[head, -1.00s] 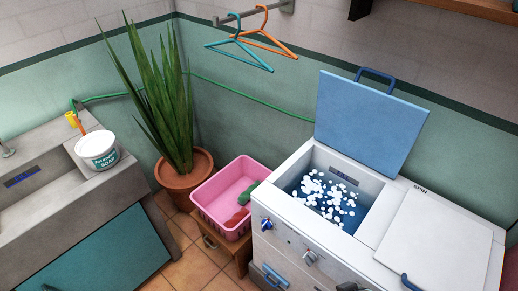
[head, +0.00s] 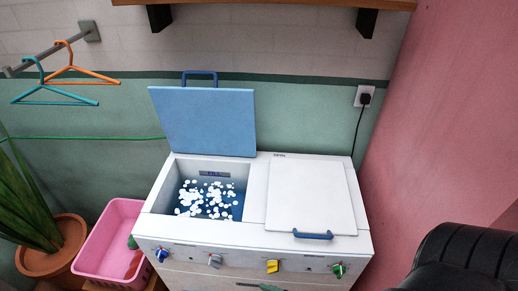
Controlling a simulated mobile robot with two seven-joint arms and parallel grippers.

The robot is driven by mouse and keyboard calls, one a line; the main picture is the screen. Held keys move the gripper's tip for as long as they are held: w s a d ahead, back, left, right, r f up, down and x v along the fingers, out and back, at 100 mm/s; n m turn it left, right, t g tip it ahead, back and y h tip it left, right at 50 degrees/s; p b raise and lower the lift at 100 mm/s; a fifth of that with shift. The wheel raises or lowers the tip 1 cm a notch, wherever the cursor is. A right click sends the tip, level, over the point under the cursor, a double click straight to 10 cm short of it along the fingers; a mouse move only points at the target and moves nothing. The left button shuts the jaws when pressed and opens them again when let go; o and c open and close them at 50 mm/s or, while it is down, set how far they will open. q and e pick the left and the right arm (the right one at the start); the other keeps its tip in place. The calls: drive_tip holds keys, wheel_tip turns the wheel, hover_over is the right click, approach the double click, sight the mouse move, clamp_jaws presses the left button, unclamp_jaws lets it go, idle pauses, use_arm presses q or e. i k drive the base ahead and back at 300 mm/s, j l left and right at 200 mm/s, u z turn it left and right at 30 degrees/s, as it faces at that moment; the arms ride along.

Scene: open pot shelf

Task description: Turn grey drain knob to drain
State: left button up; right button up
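The grey drain knob (head: 215,260) sits on the front panel of the white twin-tub washing machine (head: 250,237), second from the left. It is small, and its exact pointer direction is hard to tell. A blue knob (head: 161,254) is to its left; a yellow knob (head: 272,266) and a green knob (head: 339,270) are to its right. The wash tub (head: 180,172) holds blue water with white foam. Neither gripper shows. A black ribbed part at the lower right appears to be mine.
The blue wash lid (head: 205,122) stands open; the white spin lid (head: 310,195) is closed. A pink basket (head: 105,245) and potted plant (head: 50,260) stand left. Two hangers (head: 60,92) hang on a rail. A wooden shelf (head: 270,3) is above, and a pink wall (head: 440,110) bounds the right.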

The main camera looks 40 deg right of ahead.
sight(215, 261)
drive_tip(key=l+z, duration=0.1)
drive_tip(key=z, duration=0.35)
drive_tip(key=l+z, duration=0.1)
drive_tip(key=z, duration=0.3)
drive_tip(key=i, duration=0.2)
drive_tip(key=k, duration=0.5)
drive_tip(key=k+j, duration=0.1)
drive_tip(key=j, duration=2.3)
drive_tip(key=i+z, duration=0.05)
drive_tip(key=i, duration=0.05)
